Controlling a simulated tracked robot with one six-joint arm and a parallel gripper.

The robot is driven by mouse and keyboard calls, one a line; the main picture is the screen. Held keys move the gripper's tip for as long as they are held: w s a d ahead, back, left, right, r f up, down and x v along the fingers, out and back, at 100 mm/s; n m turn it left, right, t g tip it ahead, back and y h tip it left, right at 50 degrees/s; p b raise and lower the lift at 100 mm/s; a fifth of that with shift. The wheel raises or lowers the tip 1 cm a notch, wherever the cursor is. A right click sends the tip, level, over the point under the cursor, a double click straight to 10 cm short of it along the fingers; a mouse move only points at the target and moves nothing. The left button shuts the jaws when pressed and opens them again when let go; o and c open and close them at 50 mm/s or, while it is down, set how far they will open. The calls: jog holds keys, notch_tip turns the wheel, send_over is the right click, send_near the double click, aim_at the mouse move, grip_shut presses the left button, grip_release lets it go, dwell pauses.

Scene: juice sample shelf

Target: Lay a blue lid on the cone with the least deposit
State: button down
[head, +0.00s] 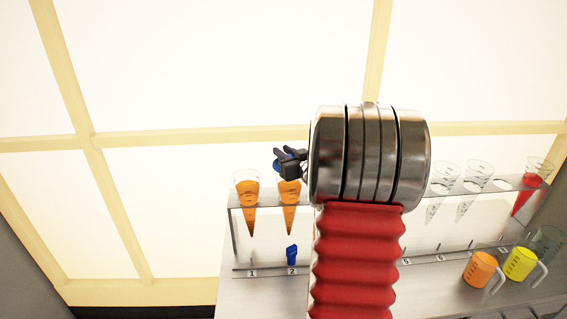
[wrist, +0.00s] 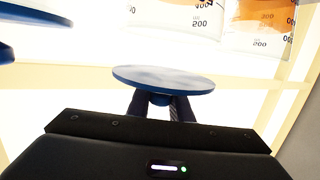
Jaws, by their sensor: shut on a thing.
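My gripper (head: 292,160) is shut on a blue lid (wrist: 163,80), which has a pale flat top in the wrist view. In the head view the gripper is just above the orange-filled cone at place 2 (head: 289,195), the lid mostly hidden by the jaws. Another orange-filled cone (head: 246,195) hangs at place 1, left of it. Two clear cones (head: 443,180) (head: 472,180) and a red-filled cone (head: 535,180) hang at the right. Deposit in the tips is too small to tell. My arm hides the rack's middle.
The cones hang in a metal rack (head: 236,240) with numbered labels. A small blue item (head: 292,254) shows below cone 2. Orange (head: 482,269) and yellow (head: 520,263) jugs stand front right. Blue edges (wrist: 30,14) show at the wrist view's upper left.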

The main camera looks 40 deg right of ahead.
jog(key=shift+f, duration=1.75)
jog(key=shift+f, duration=0.1)
jog(key=c, duration=1.6)
grip_release()
jog(key=shift+s+r, duration=0.15)
jog(key=shift+r, duration=0.05)
jog(key=v, duration=1.1)
jog(key=shift+s+a, duration=0.1)
jog(key=shift+s, duration=0.25)
